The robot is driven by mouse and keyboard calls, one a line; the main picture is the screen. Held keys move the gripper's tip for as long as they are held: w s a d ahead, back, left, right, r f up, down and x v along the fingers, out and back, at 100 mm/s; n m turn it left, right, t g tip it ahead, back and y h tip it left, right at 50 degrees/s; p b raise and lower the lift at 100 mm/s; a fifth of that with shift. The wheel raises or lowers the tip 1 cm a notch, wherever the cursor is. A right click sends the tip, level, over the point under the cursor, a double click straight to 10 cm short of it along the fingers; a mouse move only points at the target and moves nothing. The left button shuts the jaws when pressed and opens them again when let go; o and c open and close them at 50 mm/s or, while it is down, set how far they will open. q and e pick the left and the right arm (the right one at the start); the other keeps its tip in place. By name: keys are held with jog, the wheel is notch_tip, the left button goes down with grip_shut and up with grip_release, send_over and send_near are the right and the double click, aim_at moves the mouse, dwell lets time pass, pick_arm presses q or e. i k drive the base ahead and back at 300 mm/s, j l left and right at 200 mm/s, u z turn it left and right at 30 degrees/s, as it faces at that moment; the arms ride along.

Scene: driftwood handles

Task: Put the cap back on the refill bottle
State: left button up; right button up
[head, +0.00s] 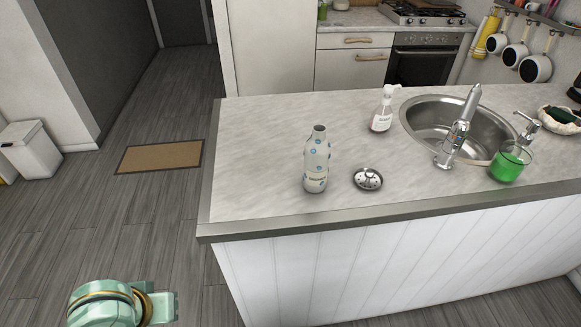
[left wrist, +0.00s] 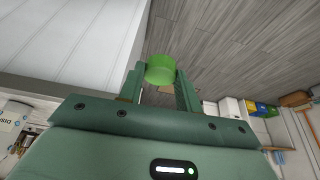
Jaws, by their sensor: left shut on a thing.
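The refill bottle (head: 316,160) stands upright on the counter near its front edge, pale with blue spots, its dark neck open at the top. In the left wrist view, my left gripper (left wrist: 158,84) is shut on a round green cap (left wrist: 160,68), held between its two fingers. The floor shows behind the cap, and the white counter side is to the left. In the head view only a pale green part of my left arm shows at the bottom left, well away from the bottle; the cap cannot be seen there. My right gripper is not in view.
On the counter (head: 260,140), a metal strainer (head: 368,179) lies right of the bottle. The counter left of the bottle is clear.

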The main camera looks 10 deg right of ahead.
aim_at(317, 154)
jog(key=u, duration=2.65)
jog(key=i+j+z, duration=0.15)
jog(key=i, duration=0.95)
jog(key=i+z, duration=0.55)
jog(key=z, duration=0.2)
jog(key=i+z, duration=0.35)
jog(key=i+l+z, duration=0.2)
jog(key=z, duration=0.2)
jog(key=i+l+z, duration=0.1)
jog(key=i+z, duration=0.15)
jog(key=z, duration=0.2)
jog(key=i+z, duration=0.2)
jog(key=z, duration=0.2)
jog(key=i+z, duration=0.25)
jog(key=z, duration=0.2)
jog(key=i+z, duration=0.1)
jog(key=z, duration=2.65)
